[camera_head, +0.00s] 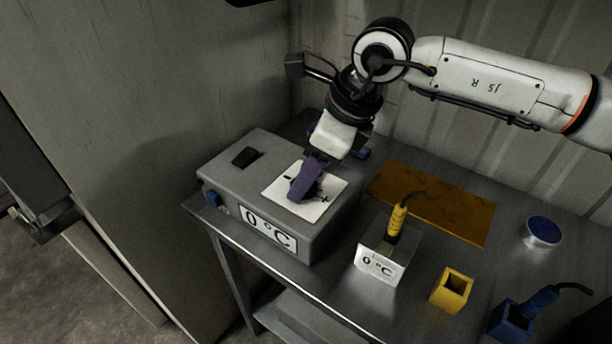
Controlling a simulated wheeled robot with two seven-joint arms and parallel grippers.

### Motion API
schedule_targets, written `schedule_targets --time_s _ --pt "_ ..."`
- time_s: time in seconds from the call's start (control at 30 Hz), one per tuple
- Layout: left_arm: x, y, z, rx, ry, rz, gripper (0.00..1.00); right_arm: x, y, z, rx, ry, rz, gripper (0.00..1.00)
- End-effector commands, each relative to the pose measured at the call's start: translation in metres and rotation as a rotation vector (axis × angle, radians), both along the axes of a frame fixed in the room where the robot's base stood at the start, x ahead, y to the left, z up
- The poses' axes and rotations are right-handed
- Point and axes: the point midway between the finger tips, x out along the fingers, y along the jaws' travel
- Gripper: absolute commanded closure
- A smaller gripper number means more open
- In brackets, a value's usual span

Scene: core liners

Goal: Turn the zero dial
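The zero dial is a dark purple bar-shaped knob (306,182) on a white plate (330,204) marked with a minus and a plus. The plate is on top of a grey box (222,183) with a "0 °C" label on its front. My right gripper (318,158) reaches down from above, its white body right over the knob's far end. Its fingertips are hidden or blend with the knob, so I cannot tell if they are open or shut on it. My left gripper is not in view.
A small "0 °C" block (385,262) holds a yellow-handled probe (397,218). A brown mat (430,203), a blue-topped round dish (543,231), a yellow holder (452,290) and a blue holder (510,318) share the metal table (330,292). A wall rises closely behind.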

Motion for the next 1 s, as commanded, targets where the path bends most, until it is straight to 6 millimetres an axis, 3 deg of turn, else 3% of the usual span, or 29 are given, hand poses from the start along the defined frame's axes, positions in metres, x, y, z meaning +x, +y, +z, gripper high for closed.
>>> schedule_targets --time_s 0.4,0.93,0.97,1.0 --pt "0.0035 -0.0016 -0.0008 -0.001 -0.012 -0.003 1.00 0.0011 0.0003 0.0004 0.002 -0.001 0.196 0.79" --pt "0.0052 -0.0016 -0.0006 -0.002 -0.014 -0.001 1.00 0.0010 0.0002 0.0010 0.001 -0.001 0.223 0.79" --pt "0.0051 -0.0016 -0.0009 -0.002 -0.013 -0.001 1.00 0.0011 0.0003 0.0010 0.002 -0.001 0.223 0.51" --pt "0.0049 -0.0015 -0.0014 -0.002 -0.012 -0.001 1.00 0.0011 0.0003 0.0010 0.002 -0.001 0.223 0.44"
